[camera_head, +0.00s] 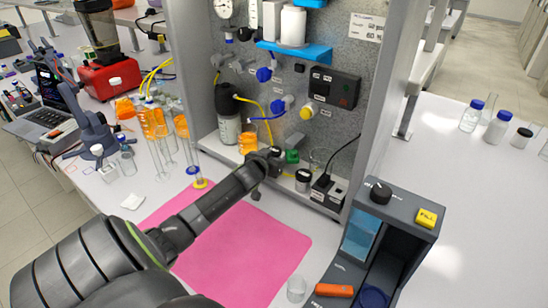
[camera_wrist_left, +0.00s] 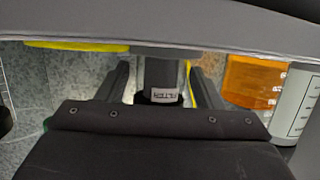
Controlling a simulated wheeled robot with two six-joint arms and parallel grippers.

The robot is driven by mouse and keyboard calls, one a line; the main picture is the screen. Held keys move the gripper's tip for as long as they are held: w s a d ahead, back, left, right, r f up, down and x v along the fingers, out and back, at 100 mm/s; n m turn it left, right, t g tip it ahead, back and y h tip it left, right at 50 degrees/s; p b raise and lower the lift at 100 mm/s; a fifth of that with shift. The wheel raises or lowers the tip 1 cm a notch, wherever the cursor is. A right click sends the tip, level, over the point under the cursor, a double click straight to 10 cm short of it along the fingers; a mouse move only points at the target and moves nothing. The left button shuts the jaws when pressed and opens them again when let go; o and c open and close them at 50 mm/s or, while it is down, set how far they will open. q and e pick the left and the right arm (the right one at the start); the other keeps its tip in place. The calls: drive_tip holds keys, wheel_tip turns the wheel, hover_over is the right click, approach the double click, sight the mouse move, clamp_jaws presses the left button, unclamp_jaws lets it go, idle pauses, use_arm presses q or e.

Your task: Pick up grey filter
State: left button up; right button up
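The filter (camera_wrist_left: 161,72) shows in the left wrist view as a dark grey cylinder with a small white label. It stands between the two dark fingers of my left gripper (camera_wrist_left: 163,88). Gaps show on both sides of the filter, so the fingers look open around it and not pressed on it. In the head view my left gripper (camera_head: 270,162) is at the foot of the rig's panel, above its base ledge. There I cannot make out the filter clearly; the gripper seems to cover it. My right gripper is not in view.
The rig's speckled panel (camera_head: 345,60) with valves, hoses and gauges rises just behind the gripper. An orange beaker (camera_head: 247,142) and a black-capped bottle (camera_head: 228,118) stand close left. A pink mat (camera_head: 265,255) lies in front. A grey device (camera_head: 385,240) stands at right.

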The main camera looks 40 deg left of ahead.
use_arm(q)
drive_tip(key=c, duration=0.9)
drive_tip(key=shift+r, duration=0.15)
